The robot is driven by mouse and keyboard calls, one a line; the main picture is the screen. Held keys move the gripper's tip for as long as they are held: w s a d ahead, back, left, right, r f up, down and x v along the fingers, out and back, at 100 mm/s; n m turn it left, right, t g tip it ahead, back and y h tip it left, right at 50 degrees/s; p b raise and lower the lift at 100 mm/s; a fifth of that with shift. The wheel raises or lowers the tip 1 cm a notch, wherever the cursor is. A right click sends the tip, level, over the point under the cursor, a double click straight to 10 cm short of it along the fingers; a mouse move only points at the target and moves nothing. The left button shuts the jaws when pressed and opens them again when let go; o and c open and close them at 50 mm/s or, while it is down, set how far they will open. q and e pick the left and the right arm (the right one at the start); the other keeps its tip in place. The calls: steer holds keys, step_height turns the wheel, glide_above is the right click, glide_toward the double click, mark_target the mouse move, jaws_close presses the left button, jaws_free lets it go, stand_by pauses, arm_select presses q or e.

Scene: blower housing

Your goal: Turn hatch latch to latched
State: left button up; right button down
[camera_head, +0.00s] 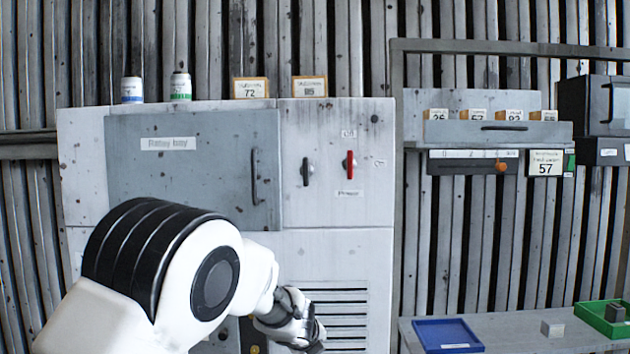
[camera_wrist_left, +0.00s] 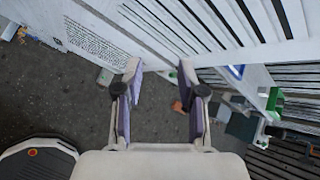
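The hatch (camera_head: 193,170) is a grey door labelled like "Relay bay" on the front of a white cabinet, and it looks closed. A dark vertical bar handle (camera_head: 256,176) sits at its right edge. Just right of the door is a small black turn handle (camera_head: 306,172), roughly upright; it may be the hatch latch. My left gripper (camera_head: 308,332) is low in front of the cabinet, well below the door and handle. In the left wrist view its two fingers (camera_wrist_left: 159,80) are apart with nothing between them. My right gripper is not in view.
A red switch handle (camera_head: 349,165) stands upright right of the black one. Cans and labelled boxes (camera_head: 250,88) stand on the cabinet (camera_head: 340,255). A shelf with a drawer (camera_head: 495,133) hangs at right. A low bench holds a blue tray (camera_head: 447,335) and green tray (camera_head: 590,315).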

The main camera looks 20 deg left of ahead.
arm_select(q)
steer(key=w+a+r+m+t+y, duration=0.1)
steer(key=w+r+m+t, duration=0.15)
steer(key=r, duration=0.95)
steer(key=w+a+r+m+t+y, duration=0.1)
steer(key=r+m+t, duration=0.2)
steer(key=r, duration=0.9)
steer(key=m+t+y, duration=0.2)
glide_toward(305, 168)
steer(key=x, duration=0.3)
steer(key=w+p, duration=0.3)
steer(key=shift+r, duration=0.25)
steer(key=w+a+p, duration=0.1)
steer(key=w, duration=0.2)
steer(key=w+a+p, duration=0.1)
steer(key=shift+w+a+f+p, duration=0.3)
steer(key=shift+f, duration=0.05)
steer(key=shift+d, duration=0.35)
steer(key=shift+f, duration=0.1)
steer(key=shift+c, duration=1.4)
steer(key=shift+s+a, duration=0.1)
steer(key=shift+a, duration=0.05)
jaws_close()
steer(key=shift+s, duration=0.1)
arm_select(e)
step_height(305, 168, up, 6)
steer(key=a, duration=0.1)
